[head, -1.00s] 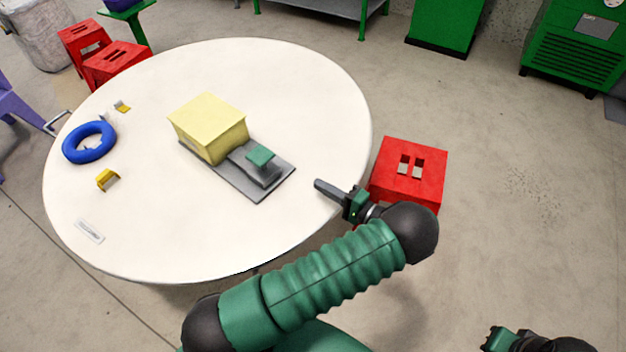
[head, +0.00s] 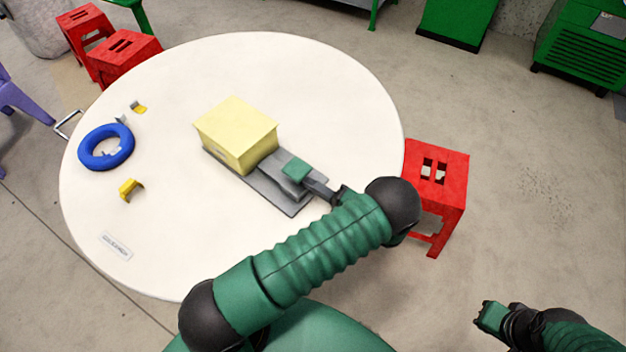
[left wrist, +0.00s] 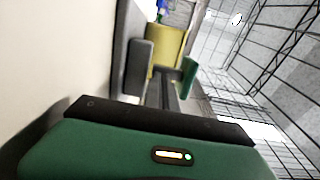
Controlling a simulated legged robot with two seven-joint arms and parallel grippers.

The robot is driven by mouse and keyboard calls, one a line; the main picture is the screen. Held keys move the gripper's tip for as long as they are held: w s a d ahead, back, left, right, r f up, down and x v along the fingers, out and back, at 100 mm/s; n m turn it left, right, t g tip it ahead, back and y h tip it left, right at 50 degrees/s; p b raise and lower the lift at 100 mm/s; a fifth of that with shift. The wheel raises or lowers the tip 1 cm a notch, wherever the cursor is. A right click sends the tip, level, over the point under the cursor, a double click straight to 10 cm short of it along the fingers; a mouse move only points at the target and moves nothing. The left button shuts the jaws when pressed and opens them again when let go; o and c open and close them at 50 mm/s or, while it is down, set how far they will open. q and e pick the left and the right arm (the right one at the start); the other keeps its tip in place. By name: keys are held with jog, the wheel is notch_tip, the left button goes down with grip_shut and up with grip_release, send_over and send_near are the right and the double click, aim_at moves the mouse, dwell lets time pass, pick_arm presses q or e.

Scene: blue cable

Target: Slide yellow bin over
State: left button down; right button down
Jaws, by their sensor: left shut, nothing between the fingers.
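The yellow bin (head: 235,132) is a pale yellow box on a grey base plate (head: 289,208) on the round white table. In the left wrist view the yellow bin (left wrist: 166,45) stands beyond the green piece (left wrist: 188,77). My left gripper (head: 312,187) is shut and empty, close to the green-topped block; contact cannot be told. My right gripper (head: 484,316) is off the table at the lower right, its fingers unclear.
A blue ring (head: 106,147) and small yellow pieces (head: 130,189) lie on the white table (head: 160,250) at the left. A white label (head: 115,246) lies at the near left. A red stool (head: 440,170) stands beside the table's right edge.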

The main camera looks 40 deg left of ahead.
aim_at(301, 190)
pick_arm(q)
jog(key=shift+w+a+f, duration=0.25)
jog(key=shift+s+a+r+p, duration=0.3)
jog(key=shift+s+a+p, duration=0.2)
jog(key=shift+s+a, duration=0.35)
jog(key=shift+s+a+f, duration=0.1)
jog(key=shift+s, duration=0.3)
jog(key=shift+w+f, duration=0.1)
jog(key=shift+f, duration=0.05)
